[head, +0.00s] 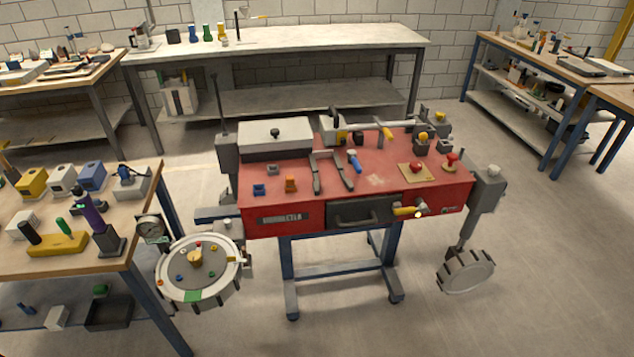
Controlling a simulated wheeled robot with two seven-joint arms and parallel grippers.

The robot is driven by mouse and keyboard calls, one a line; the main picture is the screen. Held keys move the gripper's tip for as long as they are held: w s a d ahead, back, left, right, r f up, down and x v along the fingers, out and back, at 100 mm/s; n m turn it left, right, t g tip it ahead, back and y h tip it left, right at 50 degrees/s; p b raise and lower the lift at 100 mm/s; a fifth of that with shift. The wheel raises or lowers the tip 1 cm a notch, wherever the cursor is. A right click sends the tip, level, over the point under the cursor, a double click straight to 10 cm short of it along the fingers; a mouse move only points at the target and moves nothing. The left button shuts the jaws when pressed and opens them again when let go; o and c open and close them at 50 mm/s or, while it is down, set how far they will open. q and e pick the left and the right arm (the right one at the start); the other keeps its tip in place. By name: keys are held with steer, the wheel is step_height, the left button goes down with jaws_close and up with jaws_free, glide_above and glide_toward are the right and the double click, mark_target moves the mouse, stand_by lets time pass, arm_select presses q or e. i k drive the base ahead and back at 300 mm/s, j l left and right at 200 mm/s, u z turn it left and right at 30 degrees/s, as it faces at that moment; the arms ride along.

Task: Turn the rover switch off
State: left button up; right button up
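A red rover-like body (386,190) rests on a blue wheeled stand (338,268) in the middle of the head view. On its front face are a dark drawer-like handle (360,216) and a yellow-handled lever (406,211), which lies roughly level. On its top right are a red knob (452,158) and a yellow plate (415,173) with a red button. I cannot tell which control is the rover switch, nor its on or off state. Neither of my grippers is in view.
A round dial-topped disc (198,270) hangs at the body's left, and a grey wheel (466,271) at its right. A wooden bench (95,258) with several tools stands at near left. A long grey bench (300,43) stands behind. The floor right of the rover is clear.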

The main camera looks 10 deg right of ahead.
mark_target(415, 165)
steer(key=i+l, duration=0.2)
steer(key=i, duration=0.3)
steer(key=i+l+z, duration=0.1)
steer(key=i+z, duration=0.6)
steer(key=z, duration=0.2)
